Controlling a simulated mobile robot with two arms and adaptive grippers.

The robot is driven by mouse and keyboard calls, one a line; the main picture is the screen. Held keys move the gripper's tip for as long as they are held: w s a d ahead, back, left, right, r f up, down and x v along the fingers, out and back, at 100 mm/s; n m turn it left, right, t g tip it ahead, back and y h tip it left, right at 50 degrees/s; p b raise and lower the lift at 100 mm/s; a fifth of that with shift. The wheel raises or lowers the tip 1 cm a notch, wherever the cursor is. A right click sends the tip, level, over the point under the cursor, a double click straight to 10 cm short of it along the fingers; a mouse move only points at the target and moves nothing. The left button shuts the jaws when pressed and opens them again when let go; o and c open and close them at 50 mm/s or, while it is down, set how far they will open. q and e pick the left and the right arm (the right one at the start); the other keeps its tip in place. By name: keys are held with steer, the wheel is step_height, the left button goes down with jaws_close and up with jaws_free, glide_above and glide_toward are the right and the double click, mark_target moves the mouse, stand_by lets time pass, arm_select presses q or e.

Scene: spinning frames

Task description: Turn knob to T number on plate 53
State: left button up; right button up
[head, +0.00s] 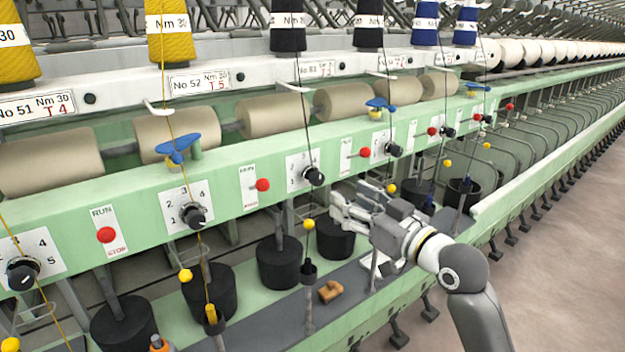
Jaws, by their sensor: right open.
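A small white plate (313,69) sits on the rail to the right of plate 52 (199,82); its print is too small to read surely. Below it, on the green beam, is a black knob (314,176) on a white dial plate (297,168). The dial's right side is partly covered by the knob, and its pointer setting cannot be made out. My right gripper (340,212) is open and empty, just below and right of this knob, with its fingers pointing left. It appears apart from the knob. My left gripper is not in view.
More knobs line the green beam (130,205), including one under plate 52 (193,216). A red RUN/STOP button (263,185) is left of the near knob, another (365,153) right of it. Yellow balls and black cups (279,263) stand below. An orange-brown piece (330,291) lies on the lower shelf.

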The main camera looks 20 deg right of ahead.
mark_target(320, 181)
steer(key=p+x, duration=0.2)
steer(key=x, duration=0.6)
steer(key=shift+w+a, duration=0.1)
steer(key=shift+w, duration=0.2)
steer(key=shift+p+x, duration=0.35)
steer(key=shift+x, duration=0.45)
steer(key=shift+f, duration=0.1)
steer(key=shift+c, duration=0.4)
steer(key=c, duration=1)
steer(key=shift+o, duration=0.2)
